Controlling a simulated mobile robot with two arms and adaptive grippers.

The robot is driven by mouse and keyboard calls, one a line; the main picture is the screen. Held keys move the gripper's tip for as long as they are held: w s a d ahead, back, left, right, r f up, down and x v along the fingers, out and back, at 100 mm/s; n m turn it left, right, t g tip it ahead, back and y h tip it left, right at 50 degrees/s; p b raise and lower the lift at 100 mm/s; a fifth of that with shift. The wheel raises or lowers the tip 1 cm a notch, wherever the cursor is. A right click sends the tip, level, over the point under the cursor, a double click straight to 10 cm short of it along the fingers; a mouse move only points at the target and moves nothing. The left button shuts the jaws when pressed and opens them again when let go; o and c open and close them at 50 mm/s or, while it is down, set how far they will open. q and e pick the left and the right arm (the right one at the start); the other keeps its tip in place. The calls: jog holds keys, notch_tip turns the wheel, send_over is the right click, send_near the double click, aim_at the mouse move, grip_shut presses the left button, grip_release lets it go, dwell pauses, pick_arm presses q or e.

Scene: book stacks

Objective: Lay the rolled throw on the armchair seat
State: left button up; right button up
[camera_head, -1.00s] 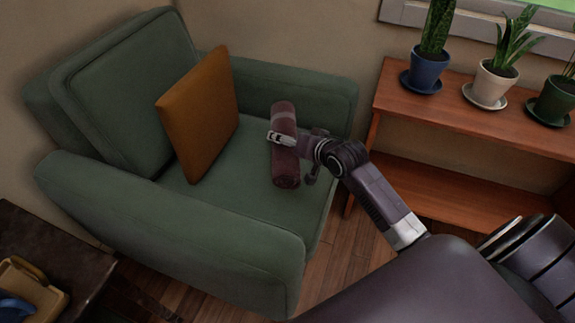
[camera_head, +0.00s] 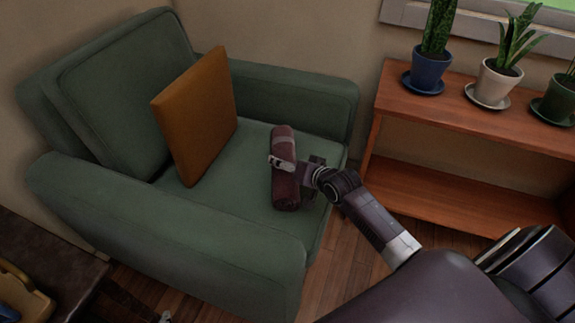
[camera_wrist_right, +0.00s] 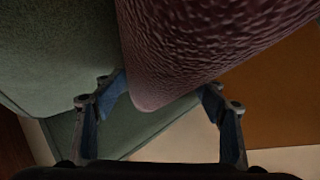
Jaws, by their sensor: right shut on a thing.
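The rolled throw (camera_head: 285,192) is a dark plum roll with a paler band. It is over the front part of the green armchair's seat (camera_head: 228,173), its length running up and down the picture. My right gripper (camera_head: 282,163) is shut on its middle, reaching in from the right. I cannot tell whether the roll touches the seat. In the right wrist view, the throw (camera_wrist_right: 205,40) fills the top between the two blue-padded fingers. My left gripper is not in view.
An orange cushion (camera_head: 197,115) leans near the backrest, left of the throw. The armrests (camera_head: 180,230) flank the seat. A wooden shelf (camera_head: 450,120) with potted plants stands at the right. A dark table (camera_head: 45,255) is at the lower left.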

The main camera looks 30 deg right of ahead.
jog(key=o, duration=1.4)
jog(key=shift+s+r, duration=0.1)
jog(key=shift+s, duration=0.05)
jog(key=p+v, duration=0.1)
jog(key=v, duration=0.2)
jog(key=shift+s+r+p, duration=0.2)
jog(key=shift+p, duration=0.15)
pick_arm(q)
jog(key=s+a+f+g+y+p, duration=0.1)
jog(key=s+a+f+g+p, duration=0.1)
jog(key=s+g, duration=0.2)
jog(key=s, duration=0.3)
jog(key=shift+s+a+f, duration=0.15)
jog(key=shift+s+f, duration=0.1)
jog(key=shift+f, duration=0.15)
pick_arm(e)
jog(key=v, duration=0.8)
jog(key=shift+s, duration=0.1)
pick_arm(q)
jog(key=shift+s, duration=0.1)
